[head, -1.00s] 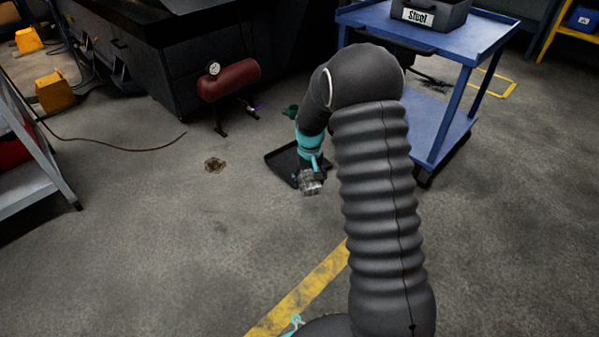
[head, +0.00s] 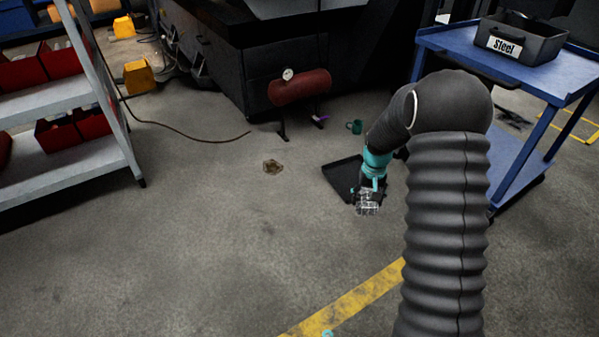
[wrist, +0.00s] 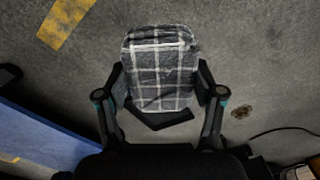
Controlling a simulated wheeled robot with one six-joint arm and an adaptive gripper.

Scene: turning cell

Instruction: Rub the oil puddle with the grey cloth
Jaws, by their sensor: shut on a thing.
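My gripper (wrist: 160,88) is shut on the grey cloth (wrist: 160,60), a grey checked piece with white lines held between the two fingers. In the head view the cloth (head: 368,207) hangs at the end of my arm, in front of a black tray on the floor. A small brown patch (head: 273,166) lies on the floor to the left of the gripper, apart from the cloth; it also shows in the wrist view (wrist: 241,112). I cannot tell whether it is oil or loose debris. A dark stain (head: 512,118) lies on the floor behind the blue trolley.
The black tray (head: 340,178) lies beside the gripper, with a green mug (head: 354,127) behind it. A blue trolley (head: 520,165) stands right. A red tank (head: 300,88) stands by the dark machine. A cable (head: 190,134) crosses the floor near a grey shelf (head: 75,180). The front-left floor is clear.

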